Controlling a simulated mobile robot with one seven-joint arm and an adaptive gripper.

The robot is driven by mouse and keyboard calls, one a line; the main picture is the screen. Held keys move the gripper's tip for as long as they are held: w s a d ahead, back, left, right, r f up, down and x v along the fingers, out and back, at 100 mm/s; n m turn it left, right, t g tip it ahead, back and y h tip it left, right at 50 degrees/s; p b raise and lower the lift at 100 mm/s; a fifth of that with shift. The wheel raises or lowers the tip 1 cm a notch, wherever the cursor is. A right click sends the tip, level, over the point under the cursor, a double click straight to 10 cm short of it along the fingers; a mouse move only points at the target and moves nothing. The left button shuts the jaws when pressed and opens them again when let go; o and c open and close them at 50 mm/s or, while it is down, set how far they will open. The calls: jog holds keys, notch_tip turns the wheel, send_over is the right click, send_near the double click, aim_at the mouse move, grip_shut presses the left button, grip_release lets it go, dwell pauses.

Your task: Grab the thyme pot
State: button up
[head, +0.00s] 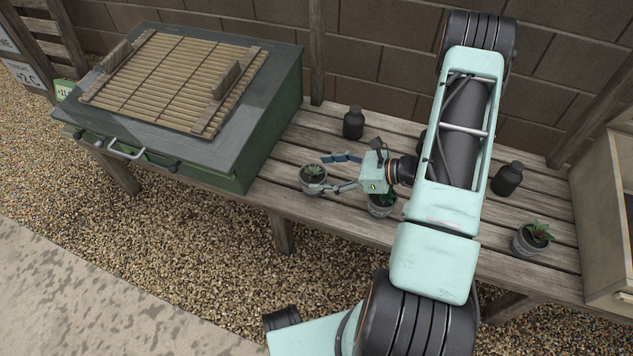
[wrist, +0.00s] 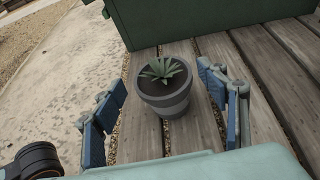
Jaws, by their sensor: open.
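A grey pot with a pale-banded side and a spiky, succulent-like plant (head: 313,180) stands upright on the bench; it also shows in the wrist view (wrist: 166,104). My gripper (head: 323,173) is open, with one finger to each side of this pot and a gap on both sides in the wrist view (wrist: 161,80). A second grey pot with a green plant (head: 381,209) is partly hidden under my gripper's body. A third potted plant (head: 528,241) stands at the right of the bench. I cannot read a label that tells which pot is thyme.
A green box with a slatted top (head: 272,135) stands on the bench (head: 275,195) just left of the first pot. Dark bottles stand behind (head: 353,123) and to the right (head: 507,179). A wooden box (head: 602,215) is at the far right.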

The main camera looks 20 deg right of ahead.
aim_at(310, 174)
jog(key=x, duration=0.4)
jog(key=shift+s+b, duration=0.1)
jog(key=shift+b, duration=0.25)
jog(key=b+x, duration=0.1)
jog(key=x, duration=0.1)
jog(key=f+b+x, duration=0.1)
jog(key=x, duration=0.1)
jog(key=shift+a+f, duration=0.1)
jog(key=shift+w+a, duration=0.3)
jog(key=shift+w, duration=0.1)
jog(key=c, duration=1.6)
jog(key=shift+c, duration=0.6)
